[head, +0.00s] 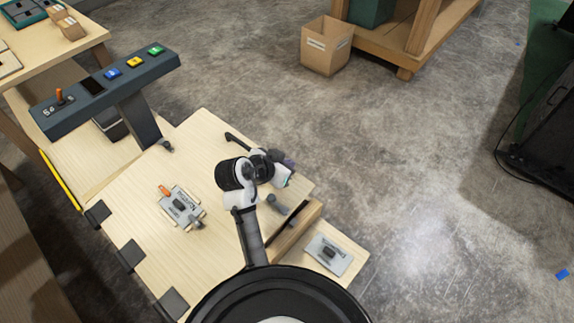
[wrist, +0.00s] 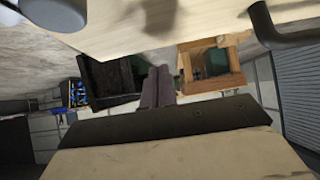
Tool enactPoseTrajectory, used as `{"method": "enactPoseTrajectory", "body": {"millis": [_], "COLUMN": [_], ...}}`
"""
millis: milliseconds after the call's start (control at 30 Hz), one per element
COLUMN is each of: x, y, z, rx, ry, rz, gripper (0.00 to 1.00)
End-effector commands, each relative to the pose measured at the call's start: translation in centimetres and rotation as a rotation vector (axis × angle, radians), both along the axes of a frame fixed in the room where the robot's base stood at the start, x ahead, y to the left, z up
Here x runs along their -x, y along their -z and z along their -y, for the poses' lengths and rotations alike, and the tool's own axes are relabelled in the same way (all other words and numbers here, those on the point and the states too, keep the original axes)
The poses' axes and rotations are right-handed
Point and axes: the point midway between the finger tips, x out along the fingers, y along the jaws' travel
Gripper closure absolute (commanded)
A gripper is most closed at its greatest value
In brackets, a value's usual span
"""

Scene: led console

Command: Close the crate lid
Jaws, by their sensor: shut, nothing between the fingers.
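My gripper (head: 287,168) is at the end of my arm, over the right part of a pale wooden panel (head: 125,240) in the head view. Its fingers (wrist: 158,88) are together and empty in the wrist view. No crate lid can be made out with certainty. The panel has several dark tabs along its left edge and a black handle (head: 236,138) at its far edge. In the wrist view, a pale board (wrist: 180,155) with a dark screwed strip (wrist: 165,122) fills the bottom. Whether it is the lid, and whether the fingers touch it, I cannot tell.
A console (head: 105,92) with a small lever and coloured buttons stands on a post at the far left. A grey plate with an orange handle (head: 181,208) lies on the panel. Another grey plate (head: 329,254) lies at right. An open cardboard box (head: 325,58) stands on clear floor.

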Motion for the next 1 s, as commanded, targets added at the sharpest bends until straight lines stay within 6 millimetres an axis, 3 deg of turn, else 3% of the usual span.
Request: {"method": "enactPoseTrajectory", "body": {"millis": [200, 633, 900, 1000], "x": [-0.1, -0.2, -0.6, -0.7], "y": [1.9, 2.5, 7.5, 8.3], "z": [0.1, 0.2, 0.6, 0.7], "rx": [0.000, -0.005, -0.079, -0.095], "ry": [0.000, 0.000, 0.000, 0.001], "rz": [-0.002, -0.005, -0.081, -0.096], "gripper": [1.00, 1.00, 1.00, 1.00]}}
